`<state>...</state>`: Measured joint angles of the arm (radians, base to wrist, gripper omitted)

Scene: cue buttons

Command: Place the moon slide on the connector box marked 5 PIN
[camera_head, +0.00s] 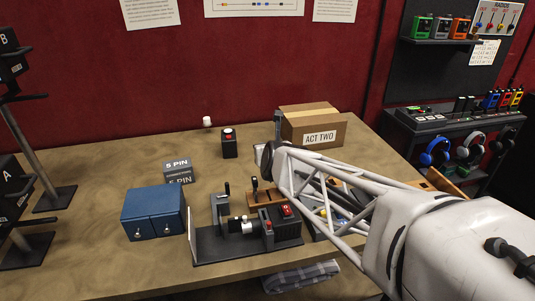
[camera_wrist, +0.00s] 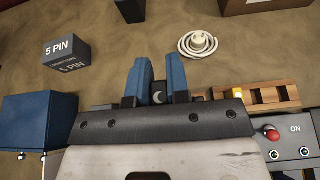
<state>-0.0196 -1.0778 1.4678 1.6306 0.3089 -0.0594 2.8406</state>
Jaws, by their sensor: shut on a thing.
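In the wrist view, my gripper (camera_wrist: 156,75) has two blue fingers closed on a small dark slide with a pale crescent moon, the moon slide (camera_wrist: 157,99). It is held above the table. In the head view, my gripper's end (camera_head: 266,155) is partly hidden by my own arm, and the slide cannot be made out. The grey connector box marked 5 PIN (camera_head: 177,169) stands on the table, left of my gripper. It also shows at the upper left of the wrist view (camera_wrist: 65,52), apart from my gripper, its visible top bare.
A wooden rack (camera_wrist: 268,97) lies right of my gripper. A white cable coil (camera_wrist: 184,46) lies ahead. A blue switch box (camera_head: 153,212), a projector-like device (camera_head: 240,248), a red-button box (camera_head: 229,148) and an ACT TWO carton (camera_head: 330,128) stand around. Table between box and gripper is clear.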

